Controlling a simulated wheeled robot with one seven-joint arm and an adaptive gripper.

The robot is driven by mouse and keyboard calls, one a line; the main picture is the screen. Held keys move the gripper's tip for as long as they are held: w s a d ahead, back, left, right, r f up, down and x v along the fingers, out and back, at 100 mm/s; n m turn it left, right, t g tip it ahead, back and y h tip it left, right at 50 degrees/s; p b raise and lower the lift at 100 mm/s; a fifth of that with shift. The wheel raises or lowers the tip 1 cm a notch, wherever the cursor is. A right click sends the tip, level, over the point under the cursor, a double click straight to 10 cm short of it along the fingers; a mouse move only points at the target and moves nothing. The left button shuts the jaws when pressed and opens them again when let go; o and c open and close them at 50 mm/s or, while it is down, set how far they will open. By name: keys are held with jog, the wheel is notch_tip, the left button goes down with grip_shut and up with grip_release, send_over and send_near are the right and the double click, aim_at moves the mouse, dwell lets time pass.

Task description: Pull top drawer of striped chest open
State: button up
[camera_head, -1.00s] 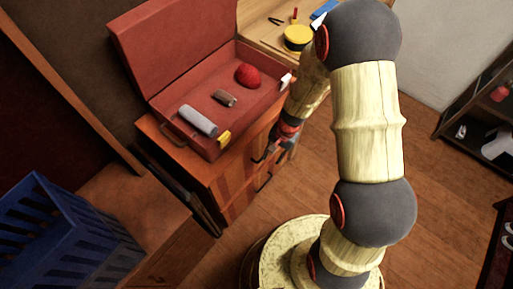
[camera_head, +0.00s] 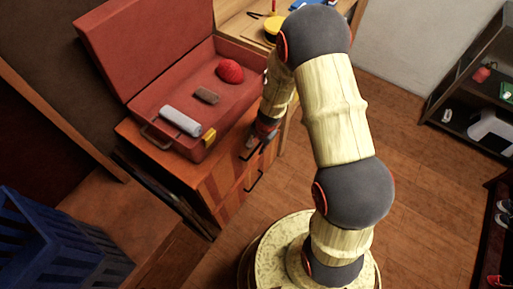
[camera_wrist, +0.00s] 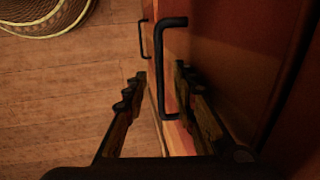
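The striped chest (camera_head: 232,187) stands left of my arm in the head view, its striped drawer front facing lower right. My gripper (camera_head: 259,137) is at the top of this front, partly hidden by its own links. In the wrist view my gripper (camera_wrist: 158,84) is open, one finger on each side of the top drawer's black handle (camera_wrist: 170,65). The fingers look apart from the handle, though contact is hard to judge. A lower handle (camera_wrist: 143,38) shows farther off; it also shows in the head view (camera_head: 254,181). The top drawer looks shut.
An open red case (camera_head: 165,97) sits on the chest, holding a red ball (camera_head: 230,71), a grey roll (camera_head: 181,121) and a small brown block (camera_head: 207,96). A blue crate (camera_head: 50,245) stands lower left. A dark shelf (camera_head: 452,112) is at right. Wooden floor between is clear.

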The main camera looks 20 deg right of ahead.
jog(key=c, duration=0.4)
grip_shut()
dwell(0.5)
